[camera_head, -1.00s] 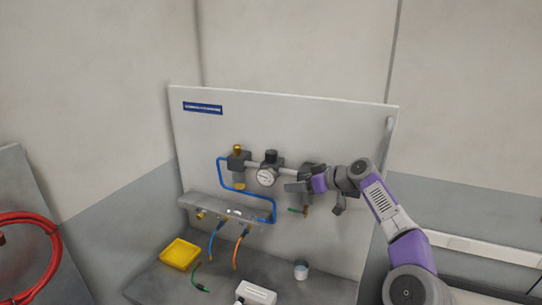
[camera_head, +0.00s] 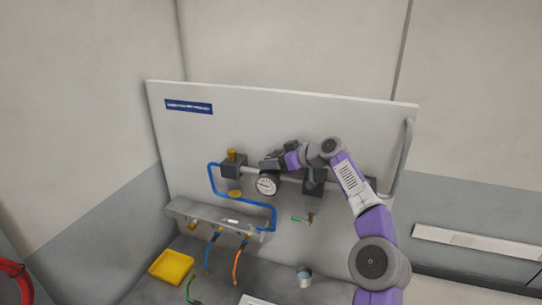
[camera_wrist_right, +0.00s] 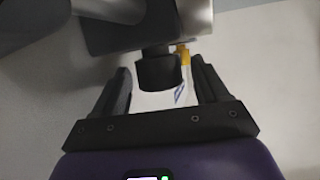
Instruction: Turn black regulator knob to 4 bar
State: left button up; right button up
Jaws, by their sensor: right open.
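The black regulator knob (camera_wrist_right: 157,72) shows in the right wrist view below the grey regulator body (camera_wrist_right: 145,28). It sits between the two spread fingers of my right gripper (camera_wrist_right: 160,78), with a gap visible on each side. In the head view my right gripper (camera_head: 272,160) is at the regulator, just above the round white pressure gauge (camera_head: 266,185), and covers the knob. The gauge's needle and scale are too small to read. My left gripper is not in view.
A brass-topped valve (camera_head: 232,160) with blue tubing (camera_head: 211,182) stands left of the gauge on the upright panel (camera_head: 350,120). A dark block (camera_head: 314,183) is to the right. Below are a yellow tray (camera_head: 172,267), a small cup (camera_head: 304,271) and hose ends.

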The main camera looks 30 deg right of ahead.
jog(key=shift+w+a+f, duration=0.15)
jog(key=shift+w, duration=0.2)
jog(key=shift+c, duration=0.4)
jog(key=c, duration=0.9)
jog(key=m+h+b, duration=0.1)
jog(key=b, duration=0.1)
jog(key=m+t+h+b, duration=0.1)
jog(key=h+b, duration=0.1)
jog(key=shift+a+f, duration=0.15)
jog(key=shift+m+h+b, duration=0.45)
jog(key=shift+m+h, duration=0.05)
jog(key=shift+m, duration=0.1)
jog(key=m+h, duration=0.2)
jog(key=m+h+b, duration=0.1)
jog(key=h, duration=0.1)
jog(key=shift+a+r+m, duration=0.1)
jog(key=shift+r+m, duration=0.15)
jog(key=shift+m, duration=0.05)
jog(key=m+h+b, duration=0.1)
jog(key=m+h, duration=0.1)
jog(key=shift+w+f+m+h+b, duration=0.1)
jog(key=shift+m+h+b, duration=0.2)
jog(key=shift+h, duration=0.1)
jog(key=shift+d+m+g+h+b, duration=0.2)
jog(key=shift+m+g+h+b, duration=0.65)
jog(key=shift+m+h, duration=0.4)
